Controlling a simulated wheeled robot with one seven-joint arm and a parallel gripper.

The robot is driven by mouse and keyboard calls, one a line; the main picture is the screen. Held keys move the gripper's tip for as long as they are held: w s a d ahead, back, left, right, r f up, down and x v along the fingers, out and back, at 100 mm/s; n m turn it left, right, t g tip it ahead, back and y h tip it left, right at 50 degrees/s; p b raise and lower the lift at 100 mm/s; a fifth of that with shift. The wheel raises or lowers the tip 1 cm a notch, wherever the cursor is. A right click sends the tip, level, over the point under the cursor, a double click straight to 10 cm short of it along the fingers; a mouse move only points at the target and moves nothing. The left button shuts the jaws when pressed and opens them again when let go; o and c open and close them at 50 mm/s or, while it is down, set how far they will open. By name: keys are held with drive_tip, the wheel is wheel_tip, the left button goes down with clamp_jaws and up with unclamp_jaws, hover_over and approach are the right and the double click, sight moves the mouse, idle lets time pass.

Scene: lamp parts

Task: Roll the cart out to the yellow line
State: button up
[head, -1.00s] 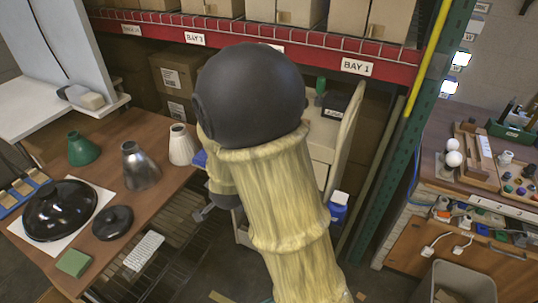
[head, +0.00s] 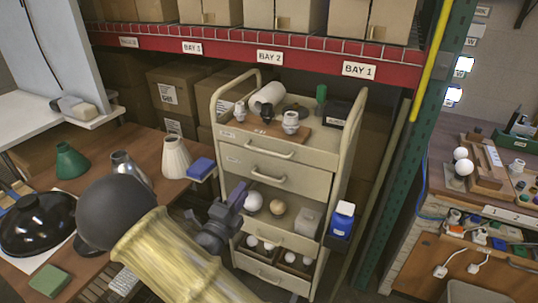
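The cart (head: 283,155) is beige, with tall side handles and drawers. It stands upright under the rack shelf, right of the brown table. My gripper (head: 238,196) is in front of the cart's left side, at the height of its open shelf. Its fingers point up and right, and they look close to the cart's left edge. I cannot tell whether they touch it or whether they are open. My padded yellow arm hides part of the cart's lower left and the floor. No yellow line on the floor shows in this view.
The brown table (head: 100,163) with lamp shades stands left. A workbench (head: 490,230) and a grey bin (head: 470,293) are at right. A green rack post (head: 400,180) stands right of the cart. Bulbs and fittings sit on the cart.

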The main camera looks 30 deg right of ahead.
sight(268, 152)
drive_tip(key=p+x, duration=0.2)
drive_tip(key=x, duration=1.5)
drive_tip(key=shift+w+d, duration=0.1)
drive_tip(key=shift+w, duration=0.1)
clamp_jaws()
